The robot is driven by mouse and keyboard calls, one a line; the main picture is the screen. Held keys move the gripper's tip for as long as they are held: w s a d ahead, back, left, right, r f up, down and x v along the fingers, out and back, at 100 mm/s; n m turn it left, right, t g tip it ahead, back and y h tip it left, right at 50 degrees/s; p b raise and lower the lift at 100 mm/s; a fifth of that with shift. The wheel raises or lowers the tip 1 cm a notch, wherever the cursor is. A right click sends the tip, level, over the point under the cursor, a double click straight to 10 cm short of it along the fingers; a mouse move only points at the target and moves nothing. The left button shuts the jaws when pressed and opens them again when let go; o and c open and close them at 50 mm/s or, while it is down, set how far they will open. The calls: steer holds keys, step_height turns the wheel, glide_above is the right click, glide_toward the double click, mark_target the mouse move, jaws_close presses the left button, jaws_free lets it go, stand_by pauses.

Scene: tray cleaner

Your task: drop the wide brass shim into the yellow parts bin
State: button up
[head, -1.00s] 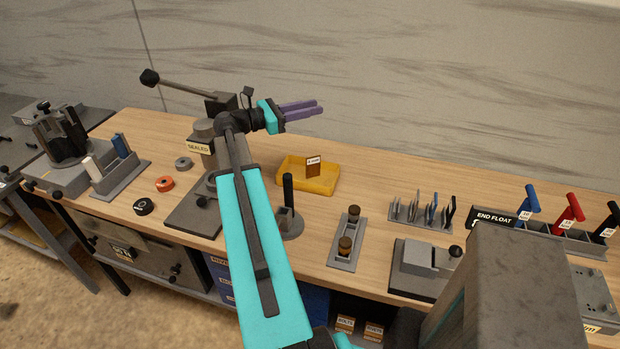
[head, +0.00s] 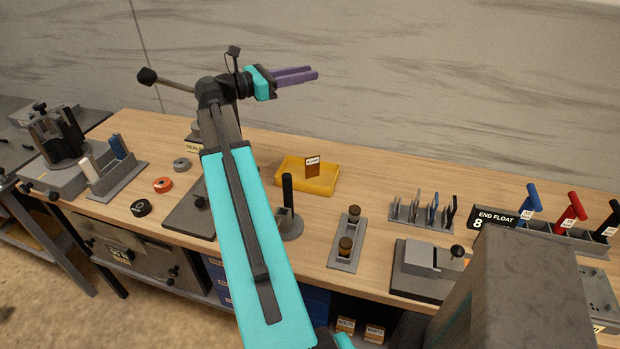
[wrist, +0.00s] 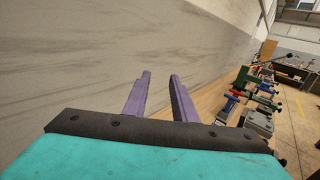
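The yellow parts bin (head: 303,186) sits on the bench near its back edge, with a small brown label card (head: 312,171) standing at it. My gripper (head: 314,75) is high above the bench, up and behind the bin in the picture, its purple fingers pointing right. In the wrist view my gripper (wrist: 160,76) shows a clear gap between its fingers and nothing held. I cannot pick out the wide brass shim in either view.
A slotted rack of thin upright pieces (head: 422,214) stands right of the bin. A holder with two brown-topped pegs (head: 345,255) and a black-handled post (head: 288,195) stand in front. Orange ring (head: 163,185) and other rings lie left. A lever (head: 165,82) rises near my arm.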

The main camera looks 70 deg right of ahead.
step_height(320, 180, up, 6)
steer(key=a, duration=0.2)
steer(key=shift+s+a+r+t+b, duration=0.15)
steer(key=shift+s+a+t+b, duration=0.05)
steer(key=shift+s+t+b, duration=0.1)
stand_by(0.9)
